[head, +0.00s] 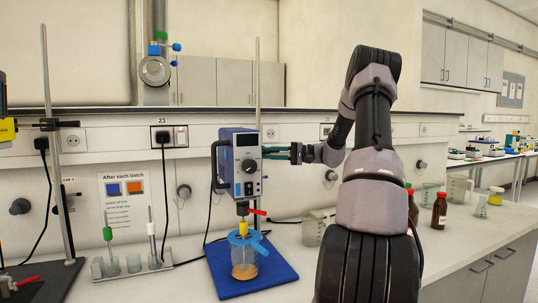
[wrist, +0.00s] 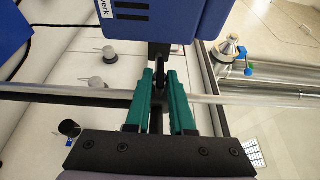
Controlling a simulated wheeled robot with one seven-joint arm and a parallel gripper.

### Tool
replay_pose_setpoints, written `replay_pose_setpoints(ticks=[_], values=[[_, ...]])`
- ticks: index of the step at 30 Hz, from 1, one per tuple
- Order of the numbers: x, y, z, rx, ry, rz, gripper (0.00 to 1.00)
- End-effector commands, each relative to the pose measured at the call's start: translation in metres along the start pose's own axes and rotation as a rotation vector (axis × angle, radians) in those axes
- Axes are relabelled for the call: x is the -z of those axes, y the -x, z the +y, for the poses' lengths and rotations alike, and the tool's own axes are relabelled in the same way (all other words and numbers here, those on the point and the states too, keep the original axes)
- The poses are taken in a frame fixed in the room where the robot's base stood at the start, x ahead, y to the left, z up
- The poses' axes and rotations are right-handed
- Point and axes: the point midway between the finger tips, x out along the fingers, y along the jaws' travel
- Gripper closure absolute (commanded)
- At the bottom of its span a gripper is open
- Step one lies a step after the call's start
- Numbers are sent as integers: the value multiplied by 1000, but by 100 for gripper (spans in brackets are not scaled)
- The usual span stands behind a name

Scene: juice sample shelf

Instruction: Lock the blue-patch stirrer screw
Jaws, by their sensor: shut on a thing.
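The blue stirrer (head: 225,162) with a pale front panel is mounted beside an upright metal rod (head: 257,85), above a beaker (head: 244,262). My gripper (head: 270,153) reaches in from the right at the height of the stirrer, close to the rod. In the wrist view, the teal fingers of my gripper (wrist: 160,85) are shut on a small black screw (wrist: 160,66) below the blue stirrer housing (wrist: 165,22). The fingers hide part of the screw. I cannot tell its turned position or see a blue patch on it.
The beaker stands on a blue base plate (head: 282,282). A red lever (head: 257,212) sits just above it. A rack (head: 130,268) of vials and another stand (head: 50,120) are at the left. Brown bottles (head: 439,212) and beakers stand at the right.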

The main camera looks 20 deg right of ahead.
Motion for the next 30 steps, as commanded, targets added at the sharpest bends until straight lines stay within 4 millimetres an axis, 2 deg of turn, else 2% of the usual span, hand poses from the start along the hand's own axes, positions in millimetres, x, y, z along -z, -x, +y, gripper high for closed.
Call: replay_pose_setpoints(ticks=[2,3,4,5,13,17,30], values=[[0,0,1,-2,-1,-1,100],[0,0,1,-2,-1,-1,63],[0,0,1,-2,-1,-1,52],[0,0,1,-2,-1,-1,48],[0,0,0,-1,0,-1,48],[0,8,0,-2,0,1,48],[0,89,1,-1,0,2,48]])
